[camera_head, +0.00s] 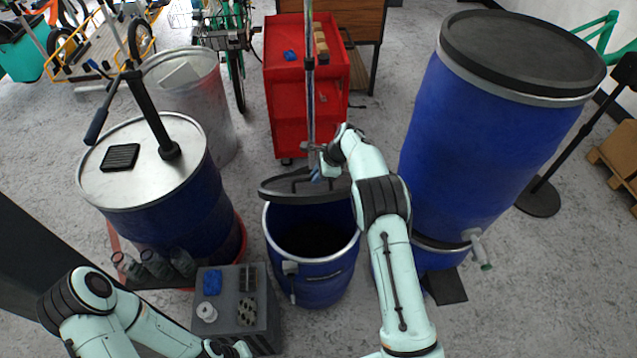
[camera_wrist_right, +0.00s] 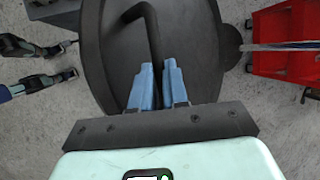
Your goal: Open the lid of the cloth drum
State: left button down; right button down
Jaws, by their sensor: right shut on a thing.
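The cloth drum (camera_head: 305,278) is a small open blue drum in the middle of the head view, with a dark inside. Its dark round lid (camera_head: 285,187) is raised above the far side of the opening. My right gripper (camera_head: 317,174) is at the lid. In the right wrist view, the blue fingers of this gripper (camera_wrist_right: 155,90) are shut on the bent black handle (camera_wrist_right: 152,38) of the lid (camera_wrist_right: 118,55). My left gripper (camera_head: 228,350) is low at the bottom edge of the head view, partly cut off; its fingers do not show clearly.
A blue drum with a pale top (camera_head: 185,190) stands left, carrying a pump. A tall blue drum (camera_head: 480,130) stands right. A red cabinet (camera_head: 285,120) is behind. A grey box (camera_head: 265,320) with small items is at the front, next to the cloth drum.

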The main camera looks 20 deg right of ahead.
jog(key=shift+d+f, duration=0.15)
jog(key=shift+f, duration=0.15)
jog(key=c, duration=1.1)
grip_release()
jog(key=shift+w+f, duration=0.1)
jog(key=shift+w, duration=0.35)
jog(key=shift+s, duration=0.15)
jog(key=v, duration=1.3)
jog(key=shift+s+r, duration=0.1)
jog(key=shift+r, duration=0.15)
